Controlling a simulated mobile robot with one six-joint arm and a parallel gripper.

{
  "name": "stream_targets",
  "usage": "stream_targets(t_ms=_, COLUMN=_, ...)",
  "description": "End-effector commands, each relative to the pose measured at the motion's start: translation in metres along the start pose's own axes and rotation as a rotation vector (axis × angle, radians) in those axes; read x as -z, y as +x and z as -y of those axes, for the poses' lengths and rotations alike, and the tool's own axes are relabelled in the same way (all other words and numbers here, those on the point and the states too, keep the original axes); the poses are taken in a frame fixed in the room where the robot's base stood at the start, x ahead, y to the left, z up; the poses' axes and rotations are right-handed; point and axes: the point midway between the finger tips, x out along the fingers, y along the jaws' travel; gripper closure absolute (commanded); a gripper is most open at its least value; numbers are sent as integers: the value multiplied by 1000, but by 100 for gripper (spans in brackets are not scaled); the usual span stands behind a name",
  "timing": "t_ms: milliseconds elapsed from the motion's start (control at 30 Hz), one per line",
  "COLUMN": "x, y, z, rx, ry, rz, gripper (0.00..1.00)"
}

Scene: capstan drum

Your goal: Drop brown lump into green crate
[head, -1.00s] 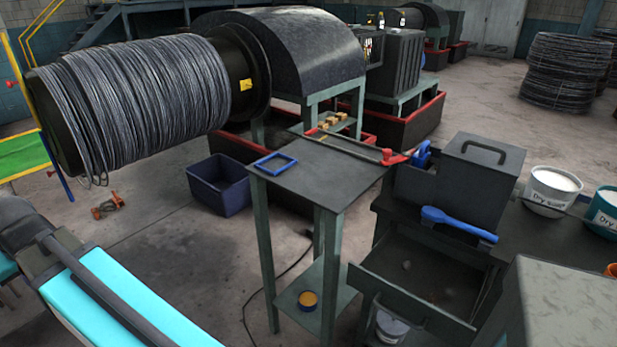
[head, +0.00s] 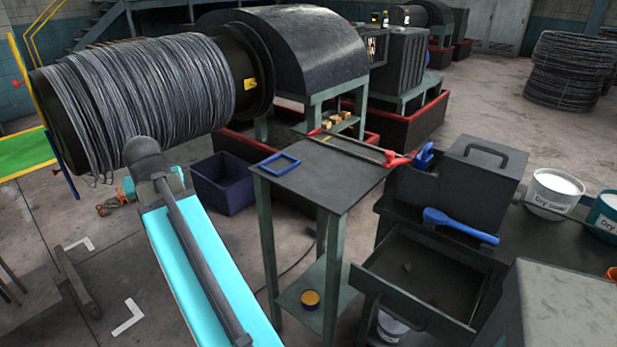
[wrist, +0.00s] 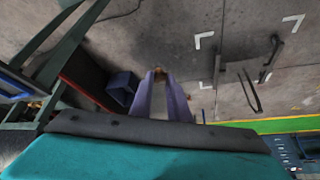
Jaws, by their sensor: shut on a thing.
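My gripper (wrist: 160,80) shows in the wrist view with its two purple-grey fingers reaching away from the camera. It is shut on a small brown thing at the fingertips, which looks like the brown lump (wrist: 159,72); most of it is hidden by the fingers. In the head view my turquoise arm reaches away toward the wire drum, and the fingers cannot be made out there. I cannot pick out a green crate in either view. A dark blue crate (head: 222,183) stands on the floor beyond the small table; it also shows in the wrist view (wrist: 122,88).
A small grey table (head: 320,180) with a blue frame (head: 280,163) stands right of my arm. The large wire drum (head: 140,90) is close beyond it. An open drawer (head: 425,285) is at right. An orange tool (head: 112,205) lies on the floor.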

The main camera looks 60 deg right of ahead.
Motion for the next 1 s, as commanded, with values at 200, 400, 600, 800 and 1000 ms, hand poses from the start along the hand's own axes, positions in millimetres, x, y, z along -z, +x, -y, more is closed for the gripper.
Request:
stream_targets(t_ms=200, x=9, y=-7, z=-75, rx=-76, ry=144, rz=-1, gripper=100)
stream_targets(t_ms=400, x=10, y=-15, z=-140, rx=-143, ry=272, rz=-4, gripper=100)
stream_targets(t_ms=600, x=4, y=-27, z=-204, rx=-211, ry=400, rz=-7, gripper=100)
stream_targets(t_ms=800, x=-7, y=-42, z=-266, rx=-278, ry=528, rz=-12, gripper=100)
stream_targets(t_ms=1000, x=-23, y=-60, z=-326, rx=-347, ry=656, rz=-19, gripper=100)
